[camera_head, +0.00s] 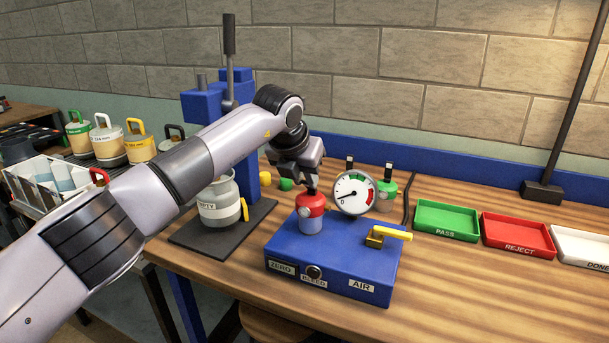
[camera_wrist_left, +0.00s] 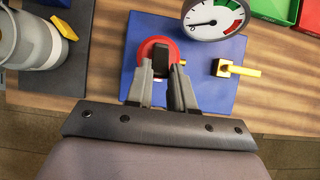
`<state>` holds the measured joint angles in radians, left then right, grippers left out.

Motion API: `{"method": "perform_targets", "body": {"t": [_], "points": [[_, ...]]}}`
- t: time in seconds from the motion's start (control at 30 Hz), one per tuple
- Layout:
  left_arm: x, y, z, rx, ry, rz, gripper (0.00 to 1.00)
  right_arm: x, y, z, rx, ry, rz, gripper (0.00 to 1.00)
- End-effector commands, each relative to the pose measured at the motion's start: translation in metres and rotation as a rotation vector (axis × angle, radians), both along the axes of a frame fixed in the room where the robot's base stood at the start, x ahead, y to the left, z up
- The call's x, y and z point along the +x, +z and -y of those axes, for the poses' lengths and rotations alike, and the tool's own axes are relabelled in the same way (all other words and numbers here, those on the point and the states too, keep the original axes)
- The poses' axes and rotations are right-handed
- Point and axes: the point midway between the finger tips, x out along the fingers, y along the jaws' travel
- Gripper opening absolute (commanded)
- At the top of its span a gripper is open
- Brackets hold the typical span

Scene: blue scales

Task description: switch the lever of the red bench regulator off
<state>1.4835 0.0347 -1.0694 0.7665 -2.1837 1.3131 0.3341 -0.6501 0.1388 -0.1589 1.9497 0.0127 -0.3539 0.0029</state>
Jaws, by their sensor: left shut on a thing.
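The red bench regulator (camera_head: 311,203) has a red top and a grey lower body. It stands upright on the left half of the blue box (camera_head: 330,262). My left gripper (camera_head: 311,188) comes down on it from above. In the left wrist view the red top (camera_wrist_left: 150,47) shows around the fingertips, and my left gripper (camera_wrist_left: 163,66) is shut on the dark lever (camera_wrist_left: 161,60) at its top. The fingers hide most of the lever, so its exact angle cannot be told. My right gripper is not in view.
A round gauge (camera_head: 353,193) stands just right of the regulator, with a yellow-handled valve (camera_head: 388,235) on the box. A green regulator (camera_head: 386,195) is behind. A blue press (camera_head: 240,120) with a grey canister (camera_head: 219,203) is left. Trays (camera_head: 447,219) lie right.

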Motion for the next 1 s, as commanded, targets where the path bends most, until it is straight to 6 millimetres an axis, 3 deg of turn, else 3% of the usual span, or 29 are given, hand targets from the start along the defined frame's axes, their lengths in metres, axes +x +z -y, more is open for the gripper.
{"method": "perform_targets", "body": {"t": [0.03,0.07,0.1,0.13,0.57,1.0], "points": [[0.000,0.000,0.000,0.000,0.001,0.001,0.00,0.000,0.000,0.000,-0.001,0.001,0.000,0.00],[0.000,0.000,0.000,0.000,0.001,0.001,0.32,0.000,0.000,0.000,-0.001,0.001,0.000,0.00],[0.000,0.000,0.000,0.000,0.001,0.001,0.45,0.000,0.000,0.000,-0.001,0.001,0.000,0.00],[0.000,0.000,0.000,0.000,0.001,0.001,0.49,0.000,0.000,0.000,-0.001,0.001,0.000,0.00],[-0.004,0.007,-0.002,-0.001,0.000,0.003,0.49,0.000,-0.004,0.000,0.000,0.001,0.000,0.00],[-0.033,0.056,-0.011,0.001,0.001,0.003,0.49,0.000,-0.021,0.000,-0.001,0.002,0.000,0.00]]}}
